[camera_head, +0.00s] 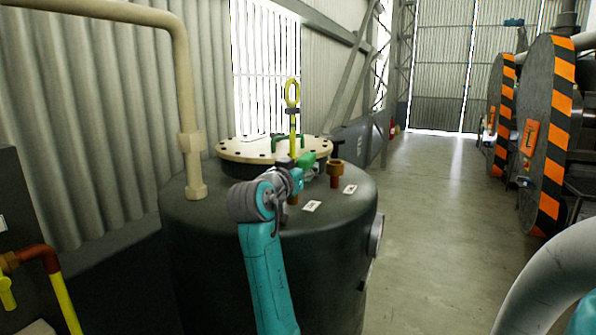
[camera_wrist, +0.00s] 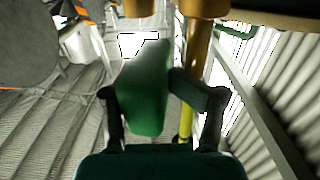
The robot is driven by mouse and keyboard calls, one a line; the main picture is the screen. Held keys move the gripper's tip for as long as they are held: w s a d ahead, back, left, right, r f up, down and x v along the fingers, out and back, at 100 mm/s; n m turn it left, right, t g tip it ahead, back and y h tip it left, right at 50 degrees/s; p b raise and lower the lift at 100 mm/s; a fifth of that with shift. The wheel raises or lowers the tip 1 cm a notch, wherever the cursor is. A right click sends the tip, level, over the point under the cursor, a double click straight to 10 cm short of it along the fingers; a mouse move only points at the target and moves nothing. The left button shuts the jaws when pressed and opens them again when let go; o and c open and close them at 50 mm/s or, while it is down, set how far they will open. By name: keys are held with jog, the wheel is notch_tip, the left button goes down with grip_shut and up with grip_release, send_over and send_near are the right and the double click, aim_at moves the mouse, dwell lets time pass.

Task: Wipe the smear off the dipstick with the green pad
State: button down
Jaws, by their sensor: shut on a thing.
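The dipstick (camera_head: 292,122) stands upright at the tank top, with a yellow ring handle on its upper end. My gripper (camera_head: 298,176) is beside its lower part and shut on the green pad (camera_head: 307,160). In the wrist view the green pad (camera_wrist: 146,100) sits between the fingers of my gripper (camera_wrist: 150,90). A yellow length of the dipstick (camera_wrist: 186,126) shows behind the right finger, below a brown-gold upright part. I cannot tell whether the pad touches the dipstick. No smear can be made out; the dipstick is partly hidden by my gripper.
The dark tank (camera_head: 200,235) has a cream bolted lid (camera_head: 240,150) behind my gripper. A brown fitting (camera_head: 335,168) stands close to its right, near small white labels (camera_head: 312,206). A cream pipe (camera_head: 185,90) rises at the left. The floor (camera_head: 440,200) at the right is clear.

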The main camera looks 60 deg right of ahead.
jog(key=c, duration=1.9)
grip_release()
jog(key=shift+d+f, duration=0.2)
jog(key=shift+d, duration=0.4)
jog(key=shift+s+a, duration=0.2)
jog(key=shift+a, duration=1.8)
grip_shut()
jog(key=s, duration=0.6)
jog(key=shift+d, duration=0.2)
jog(key=shift+s, duration=0.15)
jog(key=s, duration=0.2)
jog(key=shift+s+d, duration=0.1)
jog(key=shift+s, duration=0.25)
